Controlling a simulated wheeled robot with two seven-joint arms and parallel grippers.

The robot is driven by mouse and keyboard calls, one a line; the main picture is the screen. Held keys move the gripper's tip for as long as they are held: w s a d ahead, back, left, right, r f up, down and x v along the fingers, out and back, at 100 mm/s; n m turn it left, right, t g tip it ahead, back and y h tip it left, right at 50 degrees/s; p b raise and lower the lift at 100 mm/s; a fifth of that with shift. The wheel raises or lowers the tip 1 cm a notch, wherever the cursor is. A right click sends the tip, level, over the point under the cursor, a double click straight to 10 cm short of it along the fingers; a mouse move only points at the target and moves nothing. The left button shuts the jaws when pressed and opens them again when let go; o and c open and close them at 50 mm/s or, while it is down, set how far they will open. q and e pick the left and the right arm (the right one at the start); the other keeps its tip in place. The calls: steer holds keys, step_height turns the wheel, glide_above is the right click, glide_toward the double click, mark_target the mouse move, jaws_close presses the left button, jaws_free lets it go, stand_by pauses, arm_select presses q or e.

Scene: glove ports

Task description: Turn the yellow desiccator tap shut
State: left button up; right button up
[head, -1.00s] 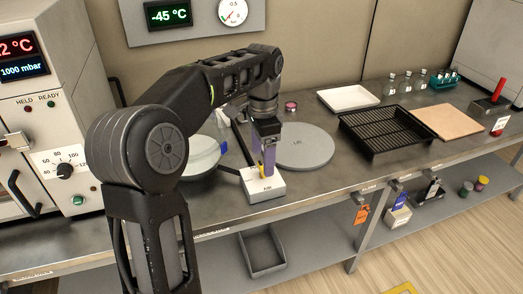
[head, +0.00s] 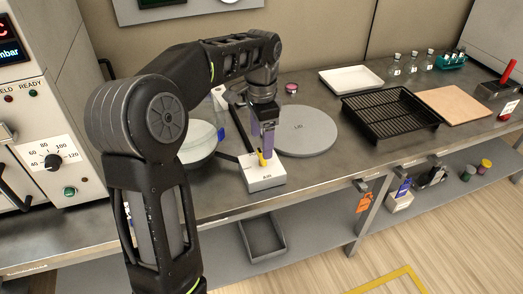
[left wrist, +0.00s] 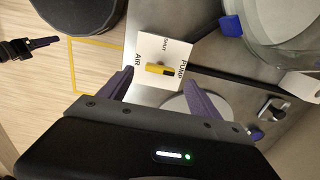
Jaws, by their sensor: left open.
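The yellow tap handle (head: 264,159) sits on a white block (head: 266,180) on the bench. In the left wrist view the handle (left wrist: 160,69) lies across the block's face (left wrist: 150,50), which is lettered AIR, SHUT and PUMP. My left gripper (head: 263,145) points down over the tap. Its purple fingers are apart, one on each side of the handle in the left wrist view (left wrist: 160,78); contact cannot be told. A purple-tipped gripper, seemingly my right one (left wrist: 42,43), shows at the left wrist view's edge.
The glass desiccator (head: 200,140) stands left of the block, partly behind my arm. A round grey plate (head: 305,130) lies right behind the block. A black rack (head: 390,115) and a white tray (head: 350,79) are farther right. A dark hose runs from the block.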

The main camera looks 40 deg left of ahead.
mark_target(261, 154)
arm_select(q)
steer(key=shift+f, duration=2.35)
steer(key=shift+c, duration=0.3)
steer(key=c, duration=1.3)
